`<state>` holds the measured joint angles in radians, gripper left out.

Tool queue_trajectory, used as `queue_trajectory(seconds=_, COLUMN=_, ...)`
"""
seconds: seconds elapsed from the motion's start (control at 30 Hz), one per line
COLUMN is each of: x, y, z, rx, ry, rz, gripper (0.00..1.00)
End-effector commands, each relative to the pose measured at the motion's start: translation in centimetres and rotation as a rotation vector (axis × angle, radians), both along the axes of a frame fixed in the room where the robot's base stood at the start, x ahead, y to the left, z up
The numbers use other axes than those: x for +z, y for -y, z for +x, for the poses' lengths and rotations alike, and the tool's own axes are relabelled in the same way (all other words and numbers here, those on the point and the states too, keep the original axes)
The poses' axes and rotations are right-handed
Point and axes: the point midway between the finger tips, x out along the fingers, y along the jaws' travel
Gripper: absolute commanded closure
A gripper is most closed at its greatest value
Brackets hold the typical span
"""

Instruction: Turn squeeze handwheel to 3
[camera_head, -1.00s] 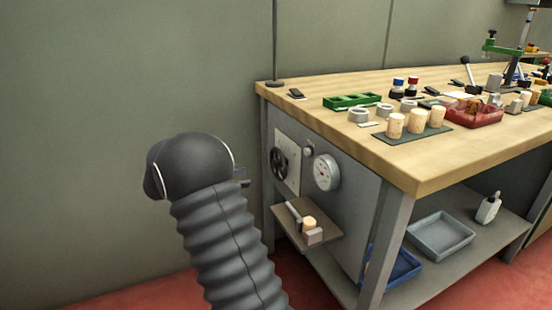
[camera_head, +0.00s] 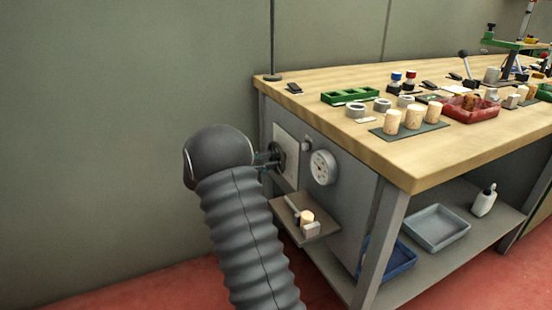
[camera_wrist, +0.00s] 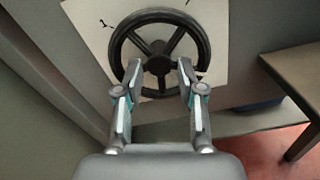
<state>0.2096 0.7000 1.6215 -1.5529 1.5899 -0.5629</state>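The squeeze handwheel (camera_wrist: 157,48) is a black spoked wheel on a pale plate on the bench's end panel. The plate's mark "1" shows at the wheel's upper left; other marks are hidden or too small to read. The wheel also shows in the head view (camera_head: 277,156), partly behind my gripper. My gripper (camera_wrist: 160,68) is open, with its two fingers spread in front of the wheel's lower half. The fingertips lie on either side of the hub in the wrist view. Whether they touch the wheel I cannot tell.
A round gauge (camera_head: 322,167) sits right of the wheel. Below it a small shelf (camera_head: 318,232) carries a cork in a clamp-like holder. The wooden bench top (camera_head: 420,165) overhangs above. A grey wall stands close on the left.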

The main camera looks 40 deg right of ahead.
Motion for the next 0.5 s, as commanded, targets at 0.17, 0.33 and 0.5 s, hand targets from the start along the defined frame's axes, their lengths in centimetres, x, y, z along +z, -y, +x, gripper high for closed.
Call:
queue_trajectory(seconds=0.17, x=0.0, y=2.1, z=-0.5, rx=0.0, ry=0.0, rz=0.0, gripper=0.61)
queue_trajectory(seconds=0.33, x=0.0, y=3.0, z=-0.7, rx=-0.001, ry=0.0, rz=0.0, gripper=0.61)
queue_trajectory(seconds=0.5, x=0.0, y=3.1, z=-0.8, rx=0.0, ry=0.0, rz=0.0, gripper=0.61)
